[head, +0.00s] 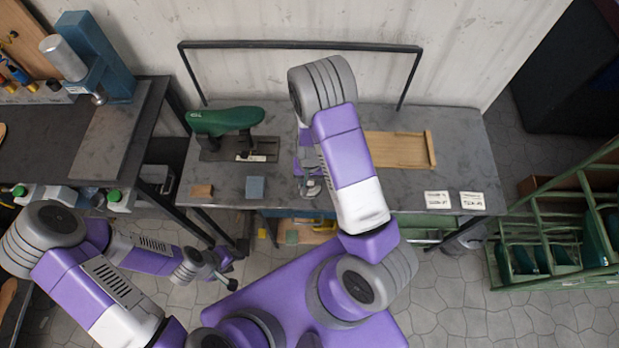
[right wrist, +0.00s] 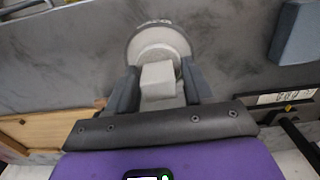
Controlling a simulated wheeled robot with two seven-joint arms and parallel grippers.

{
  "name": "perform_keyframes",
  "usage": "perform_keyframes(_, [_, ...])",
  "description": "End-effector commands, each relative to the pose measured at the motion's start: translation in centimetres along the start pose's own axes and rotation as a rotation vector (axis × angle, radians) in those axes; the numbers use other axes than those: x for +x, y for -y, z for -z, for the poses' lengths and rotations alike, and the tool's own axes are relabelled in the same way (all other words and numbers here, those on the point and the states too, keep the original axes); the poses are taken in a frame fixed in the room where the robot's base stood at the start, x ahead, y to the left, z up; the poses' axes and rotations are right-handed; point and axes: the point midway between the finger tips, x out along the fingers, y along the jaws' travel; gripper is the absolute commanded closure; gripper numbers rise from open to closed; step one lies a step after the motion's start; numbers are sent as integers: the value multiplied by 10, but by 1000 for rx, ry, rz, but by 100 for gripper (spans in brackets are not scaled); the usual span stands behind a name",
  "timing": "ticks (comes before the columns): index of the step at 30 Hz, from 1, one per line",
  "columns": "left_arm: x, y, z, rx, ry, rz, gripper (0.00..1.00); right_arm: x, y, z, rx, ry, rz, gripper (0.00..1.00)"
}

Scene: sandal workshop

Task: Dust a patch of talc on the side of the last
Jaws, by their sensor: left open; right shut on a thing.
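The green last (head: 225,120) lies sideways on a dark stand (head: 262,146) at the back left of the grey table. I see no white patch on its visible surface. My right gripper (right wrist: 160,86) is shut on a pale block-shaped grip (right wrist: 158,80), over a round, pale, rimmed dish (right wrist: 180,38). Whether the held thing touches the dish's contents I cannot tell. In the head view my right arm partly hides this spot; the dish (head: 311,188) shows near the table's front edge. My left gripper (head: 222,277) is open and empty, low in front of the table, away from the last.
A dark frame (head: 300,45) rises along the back.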

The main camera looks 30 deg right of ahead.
Motion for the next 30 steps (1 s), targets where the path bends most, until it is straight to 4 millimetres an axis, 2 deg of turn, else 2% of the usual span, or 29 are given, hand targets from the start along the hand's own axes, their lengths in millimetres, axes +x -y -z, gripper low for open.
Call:
perform_keyframes(3, [-12,-4,0,0,0,0,57,-14,0,0,0,-1,1,73])
perform_keyframes(21, [-48,-18,-2,0,0,0,57,-61,0,1,1,-2,1,73])
perform_keyframes(30, [-48,-18,-2,0,0,0,57,-61,0,0,0,-1,1,73])
